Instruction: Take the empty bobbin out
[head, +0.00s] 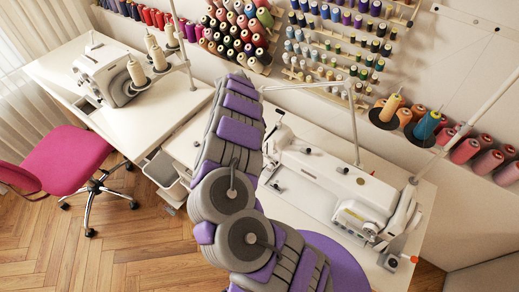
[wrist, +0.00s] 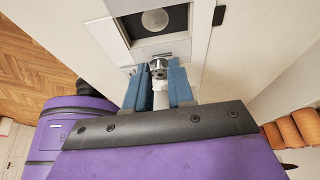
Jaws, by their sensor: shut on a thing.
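In the wrist view, the two blue fingers of my gripper (wrist: 158,82) are closed around a small round metal bobbin (wrist: 157,66). The bobbin shows at the fingertips, between the fingers. Whether any thread is on it is too small to tell. Just beyond the fingertips lies the pale bed of a sewing machine (wrist: 118,38), with a dark square opening holding a round grey disc (wrist: 156,20). Whether the bobbin touches the machine cannot be told. In the head view my arm hides the gripper and bobbin.
In the head view, a white sewing machine (head: 335,185) stands on the right table, and another machine (head: 105,75) on the left table (head: 50,68). A pink chair (head: 70,160) stands at left. Thread cones (head: 478,150) line the right table's back. Wooden floor (head: 130,250) is open at lower left.

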